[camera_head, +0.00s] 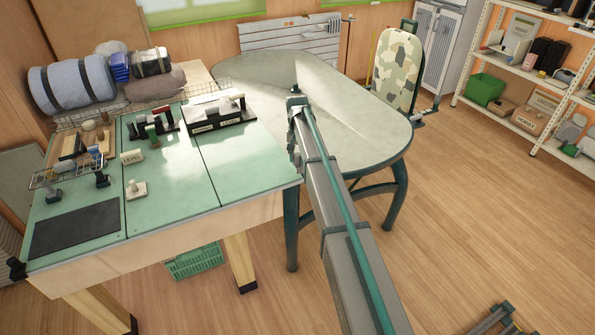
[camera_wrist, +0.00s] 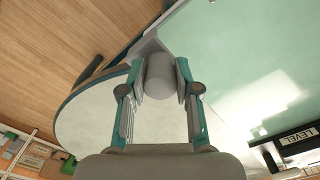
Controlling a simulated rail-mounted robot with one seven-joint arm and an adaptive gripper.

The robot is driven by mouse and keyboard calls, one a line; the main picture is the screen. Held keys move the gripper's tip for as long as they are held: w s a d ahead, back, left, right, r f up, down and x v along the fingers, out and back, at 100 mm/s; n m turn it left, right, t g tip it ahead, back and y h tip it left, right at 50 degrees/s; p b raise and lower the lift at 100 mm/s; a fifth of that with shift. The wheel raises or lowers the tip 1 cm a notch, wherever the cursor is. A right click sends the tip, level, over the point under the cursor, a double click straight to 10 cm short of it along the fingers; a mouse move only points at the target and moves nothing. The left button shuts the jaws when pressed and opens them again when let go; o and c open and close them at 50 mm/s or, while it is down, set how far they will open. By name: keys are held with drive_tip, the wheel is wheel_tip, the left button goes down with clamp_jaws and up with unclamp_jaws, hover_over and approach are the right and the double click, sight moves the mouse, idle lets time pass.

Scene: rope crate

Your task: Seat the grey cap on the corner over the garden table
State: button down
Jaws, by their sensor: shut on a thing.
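The grey cap (camera_wrist: 160,75), a smooth rounded cylinder, sits between the fingers of my gripper (camera_wrist: 160,88) in the wrist view. The fingers are shut on its sides. Just beyond it, a pale grey-edged corner (camera_wrist: 150,44) of the green workbench shows over the garden table (camera_wrist: 85,125). I cannot tell whether the cap touches the corner, as the cap hides part of it. In the head view the garden table (camera_head: 350,115) stands beside the green workbench (camera_head: 170,180). My arm crosses in front there, and the cap and fingers cannot be made out.
A LEVEL tool (camera_head: 216,116), clamps and a small pale block (camera_head: 135,189) lie on the bench. A dark mat (camera_head: 75,230) covers its near left part. A green crate (camera_head: 195,262) is underneath. Shelves (camera_head: 530,80) stand right; the floor between is largely open.

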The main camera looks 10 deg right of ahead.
sight(297, 163)
drive_tip(key=shift+f, duration=0.15)
drive_tip(key=shift+f+b, duration=0.6)
drive_tip(key=shift+f, duration=0.95)
drive_tip(key=shift+f+b, duration=0.5)
drive_tip(key=shift+f, duration=0.85)
idle(1.2)
drive_tip(key=c, duration=0.8)
unclamp_jaws()
drive_tip(key=shift+o, duration=0.3)
drive_tip(key=shift+r, duration=0.1)
wheel_tip(297, 163, up, 12)
drive_tip(key=shift+f, duration=0.1)
